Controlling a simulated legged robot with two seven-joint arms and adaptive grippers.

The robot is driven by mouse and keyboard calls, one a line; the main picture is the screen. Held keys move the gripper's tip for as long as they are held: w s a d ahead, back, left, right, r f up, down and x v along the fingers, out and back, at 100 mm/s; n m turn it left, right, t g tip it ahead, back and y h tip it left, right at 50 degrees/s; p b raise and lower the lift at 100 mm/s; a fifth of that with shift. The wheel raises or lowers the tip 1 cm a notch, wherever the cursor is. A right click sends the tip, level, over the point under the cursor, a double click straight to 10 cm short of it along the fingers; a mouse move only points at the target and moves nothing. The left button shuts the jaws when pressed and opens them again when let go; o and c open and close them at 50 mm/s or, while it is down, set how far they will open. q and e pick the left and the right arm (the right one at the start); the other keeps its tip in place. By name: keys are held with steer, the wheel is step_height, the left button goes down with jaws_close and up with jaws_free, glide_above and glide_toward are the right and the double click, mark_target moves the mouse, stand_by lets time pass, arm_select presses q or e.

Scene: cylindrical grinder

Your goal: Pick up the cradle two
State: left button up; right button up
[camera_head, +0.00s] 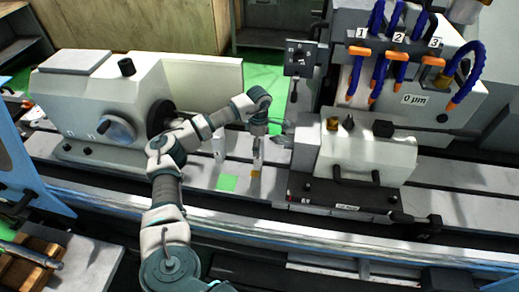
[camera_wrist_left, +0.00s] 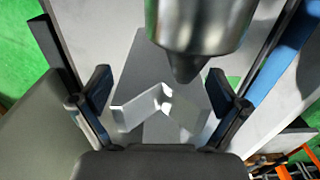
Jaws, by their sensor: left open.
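Two pale grey upright pieces stand on the machine bed: a cradle (camera_head: 219,145) on the left and a cradle (camera_head: 257,155) on the right. I cannot read a number on either. My left gripper (camera_head: 258,126) is just above the right cradle, pointing down. In the left wrist view, a shiny V-shaped cradle top (camera_wrist_left: 140,108) lies between the open fingers of my left gripper (camera_wrist_left: 158,88). I see no clear contact with it. Much of the cradle body below is hard to make out. My right gripper is not in view.
A metal cone-tipped centre (camera_wrist_left: 195,40) projects close to the fingers in the left wrist view. The white headstock (camera_head: 110,100) stands left and the tailstock block (camera_head: 365,155) right.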

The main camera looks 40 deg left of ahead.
arm_select(q)
steer(key=shift+a+f, duration=0.15)
steer(key=shift+a, duration=0.25)
steer(key=c, duration=0.3)
steer(key=shift+d, duration=0.1)
steer(key=c, duration=0.4)
steer(key=shift+d, duration=0.2)
steer(key=c, duration=0.4)
steer(key=shift+d, duration=0.35)
steer(key=c, duration=0.7)
steer(key=shift+a+r, duration=0.1)
steer(key=shift+r, duration=0.1)
steer(key=shift+c, duration=0.3)
steer(key=shift+a, duration=0.1)
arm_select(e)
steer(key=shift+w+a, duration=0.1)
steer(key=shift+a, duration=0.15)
arm_select(q)
steer(key=shift+a, duration=0.1)
